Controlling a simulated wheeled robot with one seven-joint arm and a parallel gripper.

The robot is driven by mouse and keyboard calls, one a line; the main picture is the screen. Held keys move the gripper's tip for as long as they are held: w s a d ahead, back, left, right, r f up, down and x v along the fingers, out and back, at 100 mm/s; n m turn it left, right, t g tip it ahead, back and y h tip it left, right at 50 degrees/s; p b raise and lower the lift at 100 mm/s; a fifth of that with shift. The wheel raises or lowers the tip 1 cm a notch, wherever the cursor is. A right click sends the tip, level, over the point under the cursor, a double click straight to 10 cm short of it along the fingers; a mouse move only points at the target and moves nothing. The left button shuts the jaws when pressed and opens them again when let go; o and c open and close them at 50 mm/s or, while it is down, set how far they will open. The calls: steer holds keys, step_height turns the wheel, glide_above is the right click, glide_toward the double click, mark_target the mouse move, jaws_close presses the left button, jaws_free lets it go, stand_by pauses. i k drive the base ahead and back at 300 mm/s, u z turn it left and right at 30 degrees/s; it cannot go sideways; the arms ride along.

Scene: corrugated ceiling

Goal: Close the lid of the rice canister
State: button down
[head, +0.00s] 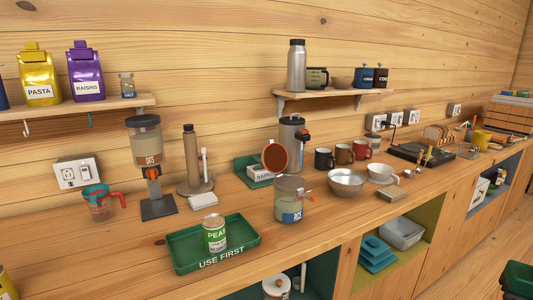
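A clear, squat canister (289,204) with a blue label stands on the wooden counter, right of the green tray. The label is small but seems to read rice. It has a grey rim and an orange clasp (308,194) on its right side. A round reddish-brown disc with a dark rim (275,157) stands nearly upright just above and behind the canister's mouth. It appears to be the canister's lid, standing open; the hinge is too small to make out. My gripper is not in view.
A green tray (181,259) holding a pea can (215,234) lies left of the canister. A metal bowl (346,183) stands close on its right. A napkin box (262,177) and a tall grey flask (293,132) stand behind. The counter's front edge is just before the canister.

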mark_target(274, 155)
steer(key=k, duration=1.1)
steer(key=z, duration=0.1)
steer(key=i, duration=1.65)
steer(key=u, duration=0.7)
